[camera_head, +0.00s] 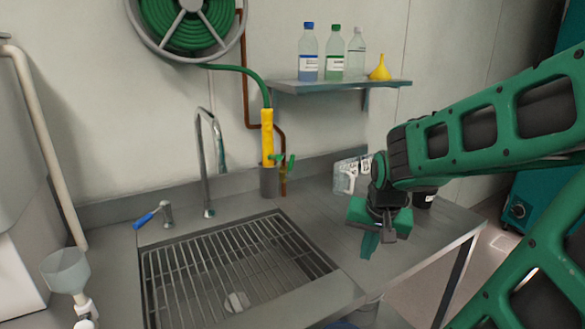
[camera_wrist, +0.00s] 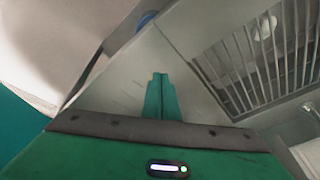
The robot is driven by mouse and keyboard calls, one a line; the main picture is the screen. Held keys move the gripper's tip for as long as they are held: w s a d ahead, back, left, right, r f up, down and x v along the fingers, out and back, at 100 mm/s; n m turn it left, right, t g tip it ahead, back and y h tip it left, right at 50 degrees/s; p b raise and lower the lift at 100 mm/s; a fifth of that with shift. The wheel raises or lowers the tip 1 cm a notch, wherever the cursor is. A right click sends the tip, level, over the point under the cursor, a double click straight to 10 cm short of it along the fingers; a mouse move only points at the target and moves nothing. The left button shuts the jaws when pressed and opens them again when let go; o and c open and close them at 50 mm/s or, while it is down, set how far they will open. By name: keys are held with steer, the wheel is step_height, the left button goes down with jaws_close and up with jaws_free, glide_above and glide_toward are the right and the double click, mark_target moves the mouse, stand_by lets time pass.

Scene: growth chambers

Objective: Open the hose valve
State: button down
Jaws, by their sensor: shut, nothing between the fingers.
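The hose valve with its green handle (camera_head: 283,161) sits on the brown pipe behind the sink, beside the yellow hose nozzle (camera_head: 267,137). A green hose runs from the nozzle up to the reel. My gripper (camera_head: 369,246) is shut and empty, above the steel counter to the right of the sink. It is in front and to the right of the valve, well apart from it. In the wrist view the shut green fingers (camera_wrist: 160,80) point at the counter, and the valve is not in that view.
The sink's wire grate (camera_head: 235,262) shows also in the wrist view (camera_wrist: 250,60). A tall faucet (camera_head: 203,165) and a blue-handled tap (camera_head: 155,215) stand behind the sink. A shelf (camera_head: 340,86) with bottles and a yellow funnel hangs above. White labware (camera_head: 346,178) stands behind my gripper.

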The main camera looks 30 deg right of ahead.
mark_target(290, 167)
steer(key=w+d+m+t, duration=0.1)
steer(key=w+m+t, duration=0.1)
steer(key=w, duration=0.4)
steer(key=w+d+m+t+h, duration=0.1)
steer(key=w+m+t, duration=0.1)
steer(key=w, duration=0.4)
steer(key=w+d+r+m+t, duration=0.1)
steer(key=w+m, duration=0.1)
steer(key=w, duration=0.4)
steer(key=shift+d+t+h, duration=0.4)
steer(key=w+d+r+m+t+h, duration=0.1)
steer(key=w+d+m+t, duration=0.15)
steer(key=w, duration=0.45)
steer(key=w+d+r+m+t, duration=0.1)
steer(key=w+r+m+t, duration=0.15)
steer(key=w, duration=0.45)
steer(key=w+d+r+m+t+h, duration=0.1)
steer(key=w+m+t, duration=0.1)
steer(key=w+m, duration=0.35)
steer(key=shift+n, duration=0.85)
steer(key=shift+w+a+r, duration=0.15)
steer(key=shift+w+a, duration=0.1)
steer(key=shift+a, duration=0.35)
steer(key=shift+w+a+r, duration=0.2)
steer(key=shift+w+a, duration=0.05)
steer(key=shift+a, duration=0.35)
steer(key=shift+w+a+r, duration=0.15)
steer(key=shift+w+a, duration=0.1)
steer(key=shift+a, duration=0.35)
